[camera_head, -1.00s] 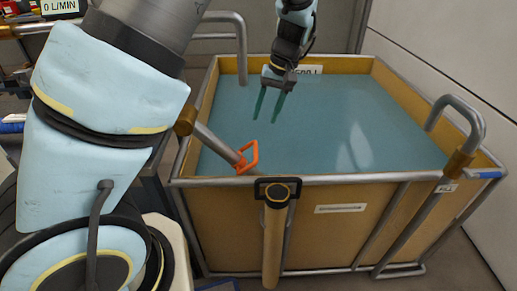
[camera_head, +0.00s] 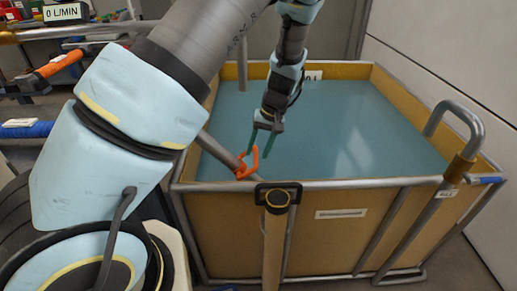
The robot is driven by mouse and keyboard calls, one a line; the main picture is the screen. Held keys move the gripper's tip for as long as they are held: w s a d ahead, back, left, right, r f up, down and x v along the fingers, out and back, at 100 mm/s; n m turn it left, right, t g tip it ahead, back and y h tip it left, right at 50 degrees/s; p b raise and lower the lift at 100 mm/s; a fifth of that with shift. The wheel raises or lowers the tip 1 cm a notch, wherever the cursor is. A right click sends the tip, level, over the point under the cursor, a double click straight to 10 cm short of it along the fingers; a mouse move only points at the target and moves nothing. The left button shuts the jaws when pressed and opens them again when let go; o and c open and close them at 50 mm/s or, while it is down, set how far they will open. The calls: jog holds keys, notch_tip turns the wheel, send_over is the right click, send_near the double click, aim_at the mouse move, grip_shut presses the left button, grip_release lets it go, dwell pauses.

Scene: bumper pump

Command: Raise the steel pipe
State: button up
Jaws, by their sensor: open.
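A grey steel pipe (camera_head: 222,154) slants down over the tank's front left corner, with an orange handle (camera_head: 243,166) at its lower end. My arm hides its upper part. My gripper (camera_head: 257,150) is open, its two green fingers pointing down just above and beside the orange handle. I cannot tell whether they touch it. Another bent steel pipe (camera_head: 462,118) with a brass collar stands at the tank's right side, away from my gripper.
The tan tank (camera_head: 342,245) holds blue water (camera_head: 345,125). A tan upright tube (camera_head: 274,240) with a black square handle (camera_head: 278,194) stands at its front. A display (camera_head: 62,12) reading 0 L/MIN and an orange-and-black tool (camera_head: 55,67) are at the left. A white wall bounds the right.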

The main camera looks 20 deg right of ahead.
grip_shut()
dwell(0.3)
dwell(1.1)
